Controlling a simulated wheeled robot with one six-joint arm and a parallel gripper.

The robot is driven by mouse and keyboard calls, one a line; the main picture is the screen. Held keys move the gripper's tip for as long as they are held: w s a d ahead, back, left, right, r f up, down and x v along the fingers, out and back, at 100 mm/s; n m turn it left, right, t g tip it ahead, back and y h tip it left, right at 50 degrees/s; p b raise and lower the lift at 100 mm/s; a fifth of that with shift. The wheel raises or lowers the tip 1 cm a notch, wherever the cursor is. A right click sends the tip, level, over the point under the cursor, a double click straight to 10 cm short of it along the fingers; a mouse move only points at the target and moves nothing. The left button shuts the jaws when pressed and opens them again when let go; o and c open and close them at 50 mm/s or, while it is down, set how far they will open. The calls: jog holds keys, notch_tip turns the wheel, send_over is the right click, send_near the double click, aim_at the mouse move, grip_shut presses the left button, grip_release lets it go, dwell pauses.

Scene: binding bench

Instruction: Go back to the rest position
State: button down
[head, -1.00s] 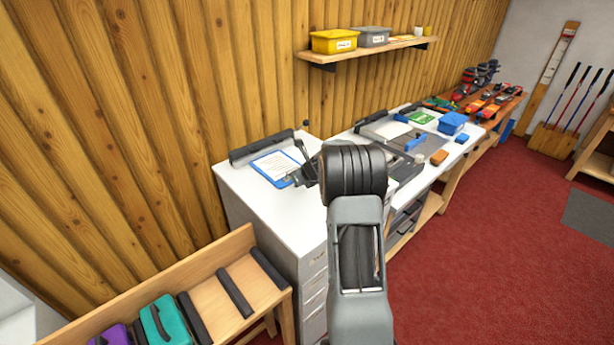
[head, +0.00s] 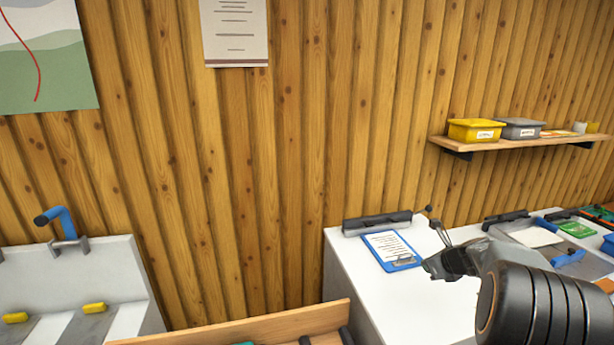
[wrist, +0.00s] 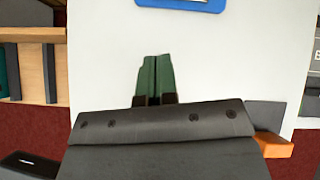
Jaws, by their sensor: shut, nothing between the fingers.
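My gripper (wrist: 155,80) shows in the wrist view with its two green fingers together and nothing between them. It is over the white cabinet top (wrist: 215,55). In the head view my gripper (head: 432,268) is at the lower right, just right of the blue clipboard (head: 391,250), with the arm reaching in from the lower right corner. The fingertips are small and partly dark there. The clipboard's blue edge (wrist: 180,5) also shows at the top of the wrist view.
A dark bar (head: 377,223) lies behind the clipboard along the wall. A wall shelf (head: 515,143) holds a yellow bin (head: 476,130) and a grey bin (head: 520,128). A wooden rack (head: 240,325) stands in front. A pale sink-like unit (head: 80,285) with a blue-handled fixture is at left.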

jog(key=s+a+f+n+g, duration=0.1)
jog(key=n, duration=0.1)
jog(key=s+a+f+n, duration=0.1)
jog(key=s+n, duration=0.1)
jog(key=n, duration=0.1)
jog(key=s+a+f+n+g, duration=0.1)
jog(key=s+n, duration=0.1)
jog(key=shift+n+g+y, duration=0.3)
jog(key=s+a+n, duration=0.1)
jog(key=s+n, duration=0.1)
jog(key=s+a+n+g, duration=0.1)
jog(key=a+n, duration=0.1)
jog(key=n, duration=0.1)
jog(key=shift+s+a+r, duration=0.2)
jog(key=shift+s+a, duration=0.1)
jog(key=shift+s, duration=0.05)
jog(key=s+a+r+n+h, duration=0.1)
jog(key=s+a+r+n, duration=0.2)
jog(key=s+a+n, duration=0.4)
jog(key=s+a+r+n+h, duration=0.1)
jog(key=s+a+r+n, duration=0.2)
jog(key=s+a+n, duration=0.5)
jog(key=s+n, duration=0.1)
jog(key=n, duration=0.2)
jog(key=shift+r+g+h, duration=0.3)
jog(key=shift+r, duration=0.05)
